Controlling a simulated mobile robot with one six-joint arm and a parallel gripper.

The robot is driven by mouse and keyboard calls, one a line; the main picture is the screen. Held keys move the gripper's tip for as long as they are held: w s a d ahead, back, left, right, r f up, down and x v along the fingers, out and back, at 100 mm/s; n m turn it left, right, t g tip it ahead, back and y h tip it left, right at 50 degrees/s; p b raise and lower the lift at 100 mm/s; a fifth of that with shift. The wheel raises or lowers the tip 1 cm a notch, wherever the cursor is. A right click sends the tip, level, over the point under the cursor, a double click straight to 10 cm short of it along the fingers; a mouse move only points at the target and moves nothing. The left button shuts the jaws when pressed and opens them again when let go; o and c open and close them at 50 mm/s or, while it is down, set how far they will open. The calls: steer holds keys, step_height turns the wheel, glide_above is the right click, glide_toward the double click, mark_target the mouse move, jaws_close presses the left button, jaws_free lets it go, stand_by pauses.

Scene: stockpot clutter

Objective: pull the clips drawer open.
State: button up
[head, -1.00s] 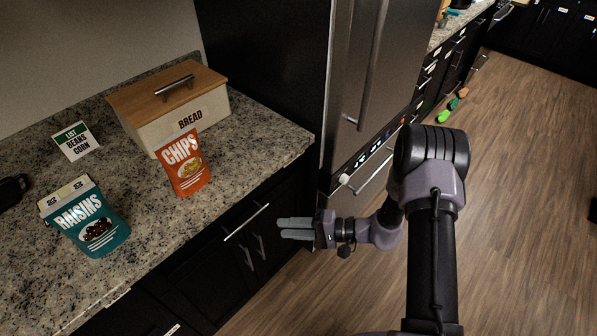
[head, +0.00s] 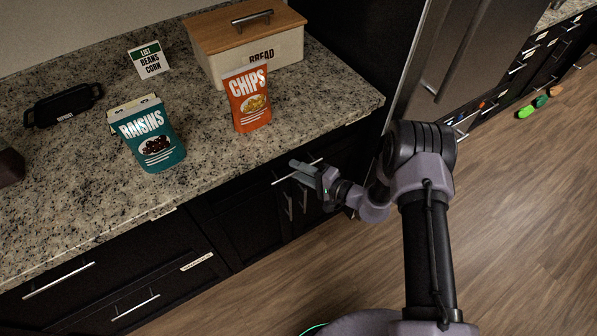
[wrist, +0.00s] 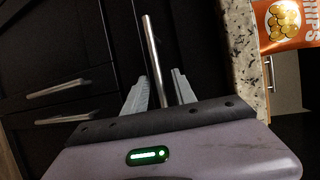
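A dark drawer front (head: 262,191) sits under the counter edge, below the chips bag, with a silver bar handle (head: 283,180). I cannot read a clips label on it. My gripper (head: 296,168) is at this handle in the head view. In the wrist view my gripper (wrist: 160,90) has its two grey fingers apart, with the bar handle (wrist: 152,50) running between them. A gap shows on each side of the bar. The drawer looks shut. Whether the bar lies fully within the fingers' depth is hard to tell.
On the granite counter (head: 205,185) stand a chips bag (head: 248,98), a raisins bag (head: 153,140), a bread box (head: 276,52) and a list card (head: 149,60). Other drawers with bar handles (head: 136,308) are at lower left. A steel fridge (head: 465,60) stands right.

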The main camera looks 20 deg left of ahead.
steer(key=shift+a, duration=0.1)
jaws_close()
stand_by(1.4)
